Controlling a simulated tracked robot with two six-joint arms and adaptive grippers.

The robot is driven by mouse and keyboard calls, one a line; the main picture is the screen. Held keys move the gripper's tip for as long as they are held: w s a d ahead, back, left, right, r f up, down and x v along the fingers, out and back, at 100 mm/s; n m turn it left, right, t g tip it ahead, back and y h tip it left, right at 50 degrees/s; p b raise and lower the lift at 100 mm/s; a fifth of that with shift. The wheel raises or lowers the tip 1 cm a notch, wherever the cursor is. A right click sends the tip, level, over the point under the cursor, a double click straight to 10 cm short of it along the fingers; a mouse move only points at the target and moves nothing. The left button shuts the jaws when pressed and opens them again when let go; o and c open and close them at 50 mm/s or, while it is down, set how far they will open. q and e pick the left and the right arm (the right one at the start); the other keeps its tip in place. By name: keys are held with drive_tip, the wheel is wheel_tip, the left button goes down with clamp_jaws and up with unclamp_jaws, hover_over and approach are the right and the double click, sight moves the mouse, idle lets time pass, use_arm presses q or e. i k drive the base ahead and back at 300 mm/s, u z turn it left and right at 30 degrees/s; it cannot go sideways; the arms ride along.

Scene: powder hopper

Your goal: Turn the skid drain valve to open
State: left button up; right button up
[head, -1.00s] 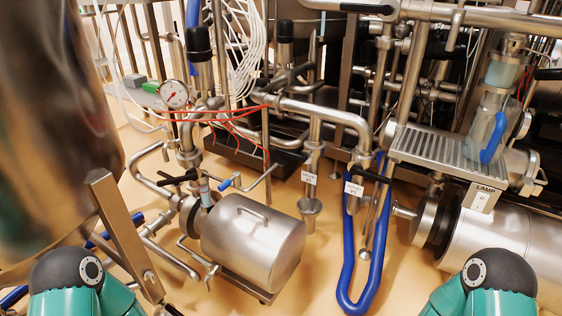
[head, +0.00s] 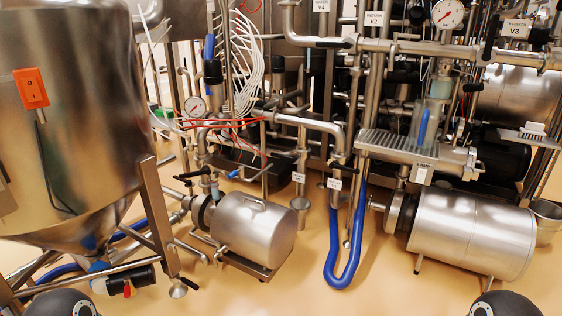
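Neither gripper is in view; only dark round parts of my own arms show at the bottom edge. A small white tag (head: 335,184) hangs below a black valve handle (head: 343,168) at the top of the blue hose loop. A second small tag (head: 299,178) is on the open-ended pipe left of it. Their lettering is too small to read, so I cannot tell which valve is the skid drain valve. Larger tags on the upper pipes read V2 (head: 375,18), V3 (head: 515,28) and V4 (head: 321,5).
A steel hopper (head: 75,110) with an orange switch (head: 31,88) stands at left. A steel pump (head: 255,232) is in the middle. A blue hose (head: 335,265) loops to the floor before a large cylinder (head: 470,235) at right. Tan floor (head: 370,295) in front is clear.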

sight(293, 159)
drive_tip(key=z, duration=0.45)
drive_tip(key=i, duration=1.4)
drive_tip(key=u, duration=0.4)
